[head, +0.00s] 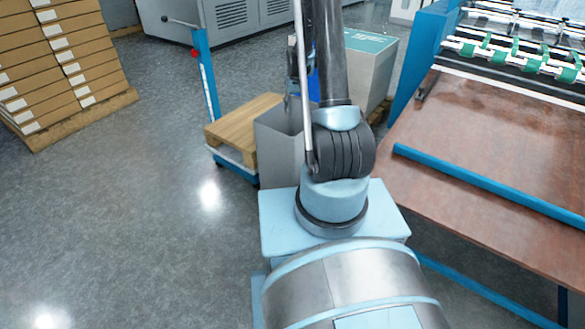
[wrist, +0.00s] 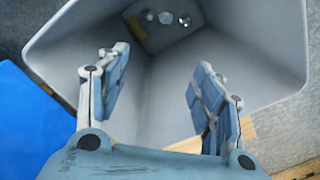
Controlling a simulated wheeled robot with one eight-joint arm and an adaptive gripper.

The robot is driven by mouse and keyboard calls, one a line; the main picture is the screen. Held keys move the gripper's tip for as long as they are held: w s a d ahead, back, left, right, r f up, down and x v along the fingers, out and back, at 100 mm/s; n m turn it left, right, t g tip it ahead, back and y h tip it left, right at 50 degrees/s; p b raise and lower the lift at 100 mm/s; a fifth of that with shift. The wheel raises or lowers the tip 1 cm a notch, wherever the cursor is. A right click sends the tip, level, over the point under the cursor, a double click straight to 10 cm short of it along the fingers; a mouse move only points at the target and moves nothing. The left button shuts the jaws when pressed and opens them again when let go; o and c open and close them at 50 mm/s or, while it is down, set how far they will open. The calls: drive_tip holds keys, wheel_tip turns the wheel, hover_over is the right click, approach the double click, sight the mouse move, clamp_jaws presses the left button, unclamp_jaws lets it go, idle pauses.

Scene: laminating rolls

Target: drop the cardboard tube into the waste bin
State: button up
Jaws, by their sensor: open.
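The waste bin (head: 278,158) is a grey, open-topped bin standing on the floor just beyond my base in the head view. In the wrist view the bin (wrist: 255,45) fills most of the picture, and I look down into it. My gripper (wrist: 160,85) is open over the bin's mouth, with its two fingers well apart and nothing between them. A few small pale crumpled pieces (wrist: 165,17) lie at the bottom of the bin. A brownish patch is beside them, but I cannot tell whether it is the cardboard tube. I see no clear tube in either view.
A wooden pallet (head: 232,132) on a blue trolley stands left of the bin. A brown table (head: 480,150) with a blue bar is at right, by the roller machine (head: 520,50). Stacked boxes (head: 55,60) stand at far left. The floor at left is clear.

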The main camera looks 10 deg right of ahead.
wheel_tip(320, 180, up, 10)
drive_tip(key=shift+f, duration=0.25)
idle(0.5)
